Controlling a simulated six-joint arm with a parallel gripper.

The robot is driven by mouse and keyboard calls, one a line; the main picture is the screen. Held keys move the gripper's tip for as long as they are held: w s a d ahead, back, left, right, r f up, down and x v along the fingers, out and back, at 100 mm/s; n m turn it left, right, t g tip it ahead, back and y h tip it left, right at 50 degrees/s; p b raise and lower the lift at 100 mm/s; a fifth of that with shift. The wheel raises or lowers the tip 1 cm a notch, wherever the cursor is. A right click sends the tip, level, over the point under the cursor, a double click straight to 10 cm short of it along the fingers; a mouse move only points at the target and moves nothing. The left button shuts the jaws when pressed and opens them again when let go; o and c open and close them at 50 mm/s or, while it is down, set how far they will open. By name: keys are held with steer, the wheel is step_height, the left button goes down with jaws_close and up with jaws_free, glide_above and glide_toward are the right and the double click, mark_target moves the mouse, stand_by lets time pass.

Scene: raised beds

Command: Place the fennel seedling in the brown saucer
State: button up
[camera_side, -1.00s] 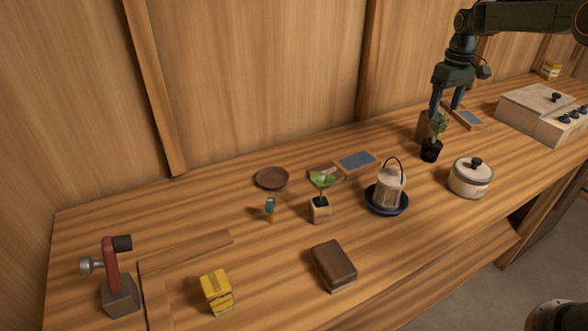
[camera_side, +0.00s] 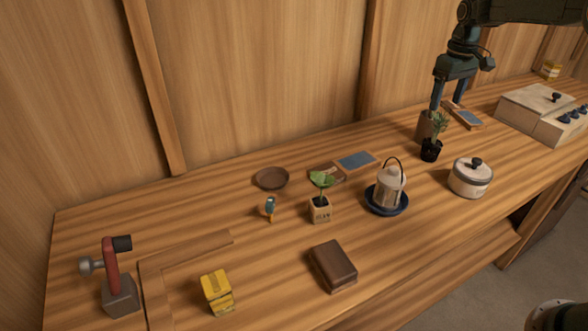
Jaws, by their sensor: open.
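A feathery green seedling in a small black pot (camera_side: 431,151), which looks like the fennel, stands upright on the bench right of centre. My gripper (camera_side: 448,105) is open and empty, with its fingers pointing down just above and behind this plant. The brown saucer (camera_side: 271,178) lies empty near the back wall, far to the left of my gripper. A broad-leaved seedling in a tan cube pot (camera_side: 320,211) with a small label stands between them.
A lantern (camera_side: 390,188) sits in a dark blue saucer (camera_side: 404,206) between the black pot and the brown saucer. A lidded white pot (camera_side: 470,178) is at front right. A small blue-topped item (camera_side: 270,208) stands before the brown saucer.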

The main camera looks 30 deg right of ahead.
steer(key=s+a+r+t, duration=0.3)
steer(key=s+a+r, duration=0.8)
steer(key=s+a, duration=0.25)
steer(key=s+a+f+t, duration=0.1)
steer(key=s+a+f, duration=0.1)
steer(key=s, duration=0.8)
steer(key=s+a+f+t, duration=0.1)
steer(key=s+a, duration=0.3)
steer(key=s, duration=0.6)
steer(key=shift+a+f, duration=0.3)
steer(key=shift+f, duration=0.1)
steer(key=shift+w, duration=0.1)
steer(key=c, duration=0.7)
